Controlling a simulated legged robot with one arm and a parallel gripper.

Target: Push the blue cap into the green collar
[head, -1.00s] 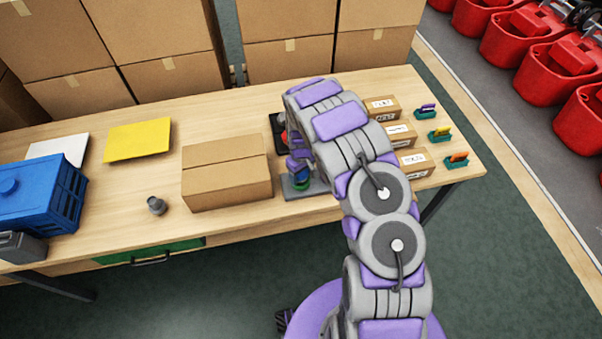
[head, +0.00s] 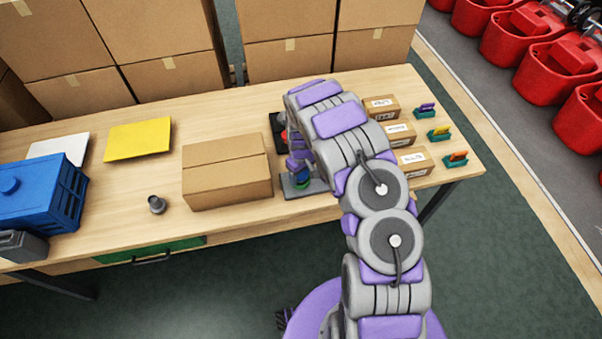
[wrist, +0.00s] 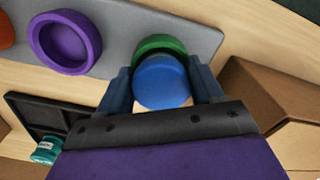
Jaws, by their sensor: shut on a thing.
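The blue cap (wrist: 161,82) is held between the two fingers of my gripper (wrist: 160,88) in the wrist view. The green collar (wrist: 158,46) shows just beyond the cap, on a grey plate (wrist: 120,20). The cap overlaps the collar in this view and hides part of it; I cannot tell how far it sits inside. In the head view the blue cap (head: 301,173) and green collar (head: 302,184) show small below my gripper (head: 300,165), partly hidden by my arm.
A purple ring (wrist: 66,42) sits on the same plate. A dark tray (wrist: 35,118) lies beside it, with a small teal item (wrist: 46,150). A cardboard box (head: 227,172) stands close to the plate's left. Small boxes (head: 400,133) stand to the right.

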